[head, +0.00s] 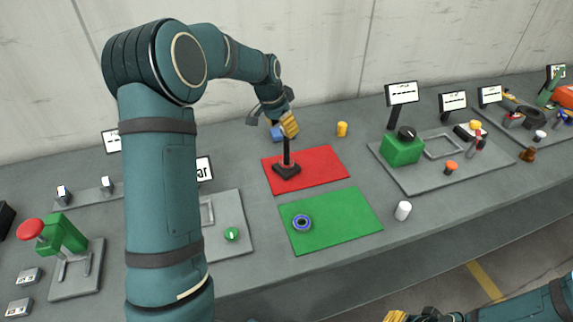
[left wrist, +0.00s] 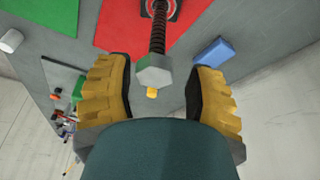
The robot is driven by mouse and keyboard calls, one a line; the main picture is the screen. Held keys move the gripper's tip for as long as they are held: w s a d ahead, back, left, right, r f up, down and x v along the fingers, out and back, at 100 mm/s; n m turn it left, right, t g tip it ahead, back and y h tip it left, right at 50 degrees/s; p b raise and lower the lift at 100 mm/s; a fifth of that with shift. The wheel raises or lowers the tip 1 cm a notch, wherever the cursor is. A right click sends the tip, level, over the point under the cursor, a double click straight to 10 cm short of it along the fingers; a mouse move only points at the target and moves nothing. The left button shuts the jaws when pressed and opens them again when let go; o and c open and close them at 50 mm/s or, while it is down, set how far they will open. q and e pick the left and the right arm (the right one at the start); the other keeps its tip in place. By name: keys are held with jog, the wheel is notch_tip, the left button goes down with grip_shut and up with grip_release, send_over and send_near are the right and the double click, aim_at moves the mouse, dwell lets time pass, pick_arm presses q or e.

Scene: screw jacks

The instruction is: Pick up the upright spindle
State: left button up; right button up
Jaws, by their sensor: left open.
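The upright spindle (head: 286,152) is a dark threaded rod standing on a black base (head: 287,170) on the red mat (head: 325,165). In the left wrist view its threaded shaft (left wrist: 158,32) ends in a grey hexagonal head (left wrist: 154,74). My left gripper (head: 289,124) is at the spindle's top end. In the left wrist view the yellow fingers of the left gripper (left wrist: 158,88) are open, one on each side of the head, with gaps. The gripper hides the spindle's top in the head view. My right gripper (head: 398,316) is only partly in view at the bottom edge.
A blue block (left wrist: 213,52) lies near the red mat, and a yellow cylinder (head: 342,129) stands to its right. A green mat (head: 335,222) in front carries a blue ring (head: 302,222). A white cylinder (head: 403,211) stands beside it. Trays with devices flank both sides.

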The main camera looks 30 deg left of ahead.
pick_arm(q)
send_over(287, 153)
jog(key=w, duration=0.1)
jog(key=shift+f, duration=2.55)
jog(key=shift+w+a, duration=0.15)
jog(key=shift+a, duration=0.1)
jog(key=shift+c, duration=0.4)
grip_shut()
jog(key=shift+r, duration=0.2)
